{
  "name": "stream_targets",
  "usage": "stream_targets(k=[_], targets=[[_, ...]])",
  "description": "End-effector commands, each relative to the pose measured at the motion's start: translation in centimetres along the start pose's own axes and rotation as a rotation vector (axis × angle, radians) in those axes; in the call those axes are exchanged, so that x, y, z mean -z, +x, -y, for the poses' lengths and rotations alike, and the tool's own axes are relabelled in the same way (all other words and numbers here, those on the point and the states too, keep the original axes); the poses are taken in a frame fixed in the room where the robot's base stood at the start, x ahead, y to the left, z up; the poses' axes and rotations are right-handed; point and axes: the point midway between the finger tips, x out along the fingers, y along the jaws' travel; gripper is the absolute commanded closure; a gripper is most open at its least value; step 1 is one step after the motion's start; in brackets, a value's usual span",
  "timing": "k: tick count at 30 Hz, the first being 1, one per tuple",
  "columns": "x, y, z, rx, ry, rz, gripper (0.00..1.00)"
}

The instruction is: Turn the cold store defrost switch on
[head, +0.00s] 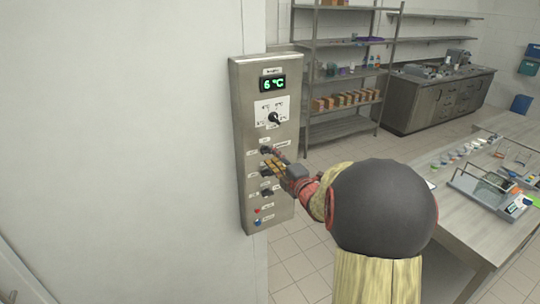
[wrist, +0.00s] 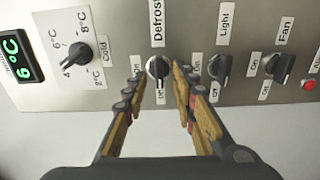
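The defrost switch (wrist: 157,68) is a dark rotary knob with a pale mark, under the "Defrost" label on the metal control panel (head: 248,135). It also shows in the head view (head: 265,150), just beside the fingertips. My gripper (wrist: 158,77) is open in the wrist view, with one finger on each side of the defrost knob. Whether the fingers touch the knob, I cannot tell. In the head view, my gripper (head: 271,157) is at the panel. The knob's small position labels are partly hidden by the fingers, and its exact setting is unclear.
The light knob (wrist: 220,66) is close beside the right finger, with the fan knob (wrist: 275,67) beyond. The temperature dial (wrist: 77,55) and green 6 °C display (wrist: 12,58) are to the left. A worktable (head: 455,212) stands to the right in the head view.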

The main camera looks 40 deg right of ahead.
Motion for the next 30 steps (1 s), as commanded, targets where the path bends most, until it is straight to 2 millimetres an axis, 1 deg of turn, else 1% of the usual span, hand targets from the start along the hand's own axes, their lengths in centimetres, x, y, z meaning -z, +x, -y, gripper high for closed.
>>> stream_targets(k=[1,3,6,10,17,30], targets=[[0.1,0.8,0.0,0.0,0.001,-0.002,0.73],[0.0,1.6,0.0,0.0,0.0,-0.001,0.73],[0.0,2.3,0.0,0.001,0.0,0.0,0.73],[0.0,2.8,0.0,0.0,0.0,0.001,0.73],[0.0,2.8,0.0,0.0,0.001,0.001,0.73],[0.0,2.8,0.0,0.001,0.001,0.001,0.98]])
